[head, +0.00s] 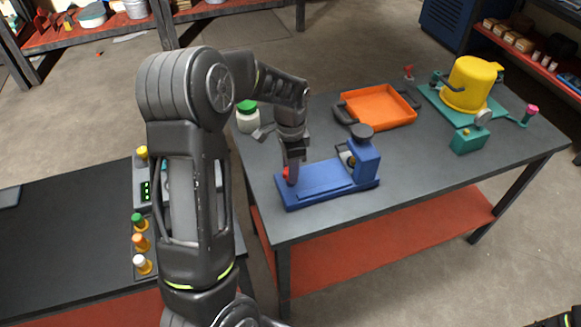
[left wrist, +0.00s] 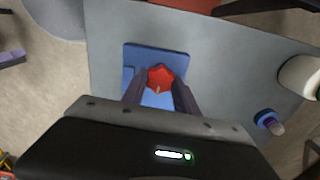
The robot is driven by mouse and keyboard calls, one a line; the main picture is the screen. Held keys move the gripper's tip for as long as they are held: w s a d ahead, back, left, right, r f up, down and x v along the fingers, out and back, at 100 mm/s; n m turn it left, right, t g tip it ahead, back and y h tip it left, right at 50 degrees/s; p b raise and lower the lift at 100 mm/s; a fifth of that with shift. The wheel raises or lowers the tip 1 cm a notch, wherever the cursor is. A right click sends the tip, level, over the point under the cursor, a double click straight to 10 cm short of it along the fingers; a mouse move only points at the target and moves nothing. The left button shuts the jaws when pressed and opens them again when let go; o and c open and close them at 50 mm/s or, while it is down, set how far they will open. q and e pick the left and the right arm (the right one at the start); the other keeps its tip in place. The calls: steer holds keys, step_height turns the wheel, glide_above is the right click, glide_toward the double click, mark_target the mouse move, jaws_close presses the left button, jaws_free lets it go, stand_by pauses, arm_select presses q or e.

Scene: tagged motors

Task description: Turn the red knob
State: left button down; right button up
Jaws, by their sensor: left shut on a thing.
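The red knob (left wrist: 160,77) is star-shaped and sits on a blue device. In the left wrist view it lies between the fingertips of my left gripper (left wrist: 160,100), which is shut on it. In the head view the blue device (head: 318,190) stands on the grey table, with a dark round knob on its upright part. There my left gripper (head: 291,168) points down at the device's left end, and only a small part of the red knob (head: 286,174) shows beside the fingers. My right gripper is not clearly visible; only a dark piece shows at the bottom right corner.
An orange tray (head: 378,105) stands behind the device. A teal fixture with a yellow pot (head: 470,84) is at the table's right. A white jar with a green lid (head: 246,116) stands behind my left arm. A black table (head: 60,240) with a panel of colored knobs is at left.

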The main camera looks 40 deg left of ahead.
arm_select(q)
steer(key=shift+f, duration=0.1)
steer(key=shift+n, duration=0.4)
steer(key=c, duration=0.9)
jaws_free()
steer(key=shift+c, duration=0.2)
step_height(320, 180, up, 8)
steer(key=shift+r+b, duration=0.1)
steer(key=shift+b, duration=0.7)
